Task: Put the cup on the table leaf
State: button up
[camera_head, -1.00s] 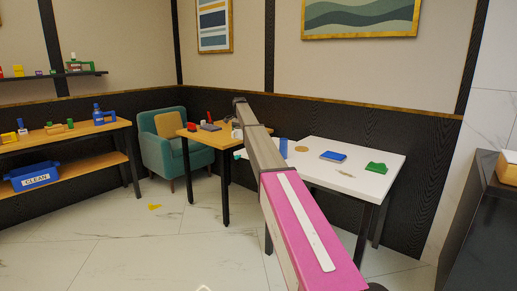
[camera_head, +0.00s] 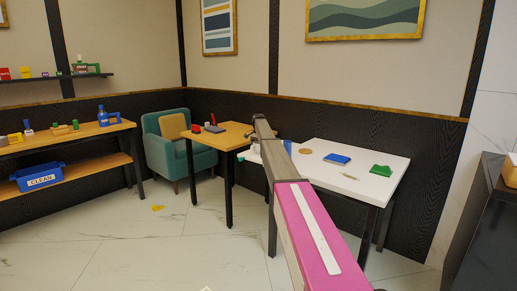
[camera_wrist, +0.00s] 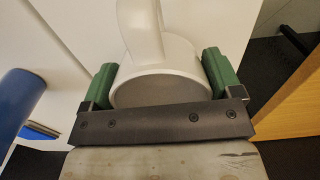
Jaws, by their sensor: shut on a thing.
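A white cup (camera_wrist: 165,78) with a curved handle is held between the green finger pads of my gripper (camera_wrist: 158,84) in the wrist view. My gripper is shut on it. Below it in that view is a pale white surface; whether the cup touches it, I cannot tell. In the head view a small whitish shape beside my arm, likely the cup (camera_head: 256,148), is at the left end of the white table (camera_head: 330,168). My arm hides much of this spot, and a separate table leaf cannot be made out clearly.
A blue cylinder (camera_wrist: 20,100) stands close to the left of the cup. The white table also bears a round tan disc (camera_head: 305,151), a blue item (camera_head: 337,159) and a green item (camera_head: 381,171). A wooden table (camera_head: 222,136) adjoins at the left.

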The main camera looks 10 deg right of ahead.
jog(key=shift+f, duration=0.25)
jog(key=o, duration=0.8)
jog(key=shift+f, duration=0.15)
notch_tip(320, 180, up, 12)
jog(key=shift+r, duration=0.15)
jog(key=shift+s, duration=0.1)
